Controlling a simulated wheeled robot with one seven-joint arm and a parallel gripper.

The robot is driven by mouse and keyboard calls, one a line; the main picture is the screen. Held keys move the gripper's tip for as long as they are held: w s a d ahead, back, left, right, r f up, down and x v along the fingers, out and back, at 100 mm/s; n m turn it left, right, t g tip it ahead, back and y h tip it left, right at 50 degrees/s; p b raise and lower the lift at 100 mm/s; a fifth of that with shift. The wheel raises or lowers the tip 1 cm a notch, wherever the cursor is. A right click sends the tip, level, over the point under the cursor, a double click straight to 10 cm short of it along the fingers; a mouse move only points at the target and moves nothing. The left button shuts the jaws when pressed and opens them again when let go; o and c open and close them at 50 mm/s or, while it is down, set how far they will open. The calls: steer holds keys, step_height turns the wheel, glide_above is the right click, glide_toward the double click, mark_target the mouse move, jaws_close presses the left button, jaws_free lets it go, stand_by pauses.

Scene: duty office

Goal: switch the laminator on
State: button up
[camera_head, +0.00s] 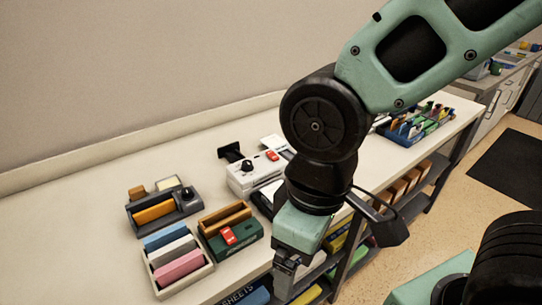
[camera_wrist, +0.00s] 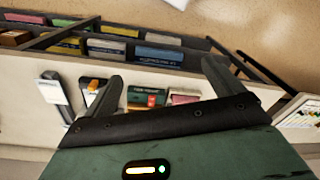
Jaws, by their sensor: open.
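A white machine (camera_head: 258,172) with a black knob and a red switch stands on the bench in the head view; it looks like the laminator. My arm covers its right side. I cannot read the switch's position. My gripper (camera_head: 285,270) hangs at the bench's front edge, in front of the white machine and apart from it. In the wrist view my gripper (camera_wrist: 160,74) has its two fingers spread, with nothing held between them. The white machine is not clearly recognisable in the wrist view.
A dark green device (camera_head: 231,233) with a red part, a tray of coloured blocks (camera_head: 205,272) and a grey device (camera_head: 186,204) stand left on the bench. A sorter (camera_head: 415,125) stands farther right. Shelves below hold several coloured items. Bare bench lies at far left.

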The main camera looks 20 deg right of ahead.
jaws_close()
stand_by(0.3)
stand_by(1.5)
